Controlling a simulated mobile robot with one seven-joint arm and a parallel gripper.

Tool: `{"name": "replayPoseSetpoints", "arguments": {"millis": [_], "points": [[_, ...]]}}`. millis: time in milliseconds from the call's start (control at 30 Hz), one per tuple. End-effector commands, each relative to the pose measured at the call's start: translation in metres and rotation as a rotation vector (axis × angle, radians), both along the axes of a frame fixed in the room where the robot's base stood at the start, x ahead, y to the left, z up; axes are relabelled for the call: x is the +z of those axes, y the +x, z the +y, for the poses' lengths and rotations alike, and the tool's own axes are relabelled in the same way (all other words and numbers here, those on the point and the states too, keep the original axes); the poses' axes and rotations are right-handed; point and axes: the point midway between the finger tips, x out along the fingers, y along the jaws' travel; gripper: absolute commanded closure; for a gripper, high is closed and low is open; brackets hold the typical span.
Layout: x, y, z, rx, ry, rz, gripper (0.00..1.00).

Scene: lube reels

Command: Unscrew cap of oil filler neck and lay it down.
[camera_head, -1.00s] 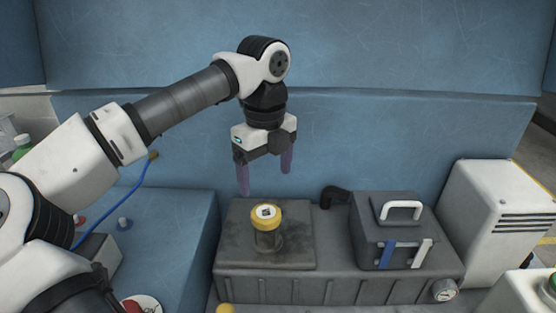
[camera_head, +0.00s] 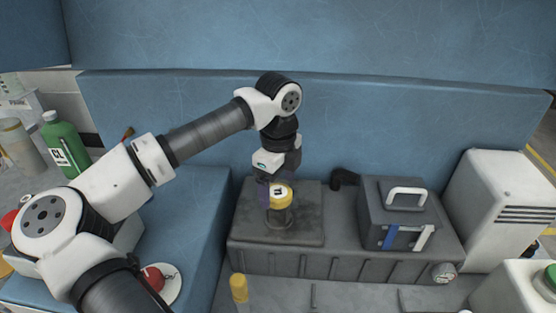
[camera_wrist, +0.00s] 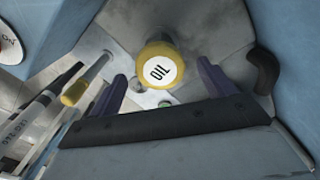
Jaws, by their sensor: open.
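The yellow oil cap (camera_head: 279,196), with a white label on top, sits on the dark filler neck (camera_head: 278,218) on the grey tank. In the wrist view the cap (camera_wrist: 159,68) shows its "OIL" label and lies between and beyond the finger ends. My gripper (camera_wrist: 158,84) is open and empty, with one purple finger on each side of the cap's line. In the head view my gripper (camera_head: 272,188) is turned nearly edge-on, just above and behind the cap. Whether a finger touches the cap I cannot tell.
A dark box with a white handle (camera_head: 404,197) stands right of the neck, with a black elbow pipe (camera_head: 343,178) between. A yellow-topped post (camera_head: 239,288) stands in front. A green bottle (camera_head: 63,143) is at left. Blue wall (camera_head: 330,120) rises behind.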

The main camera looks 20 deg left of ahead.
Motion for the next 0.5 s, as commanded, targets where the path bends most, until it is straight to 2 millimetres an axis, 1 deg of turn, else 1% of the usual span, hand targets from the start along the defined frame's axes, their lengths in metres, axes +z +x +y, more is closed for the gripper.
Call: {"name": "replayPoseSetpoints", "arguments": {"millis": [100, 200, 500], "points": [[-0.011, 0.0, 0.0, -0.001, -0.001, 0.001, 0.18], [-0.017, 0.0, 0.0, -0.001, 0.0, 0.001, 0.18], [-0.02, 0.0, 0.0, -0.001, 0.001, 0.0, 0.18]]}}
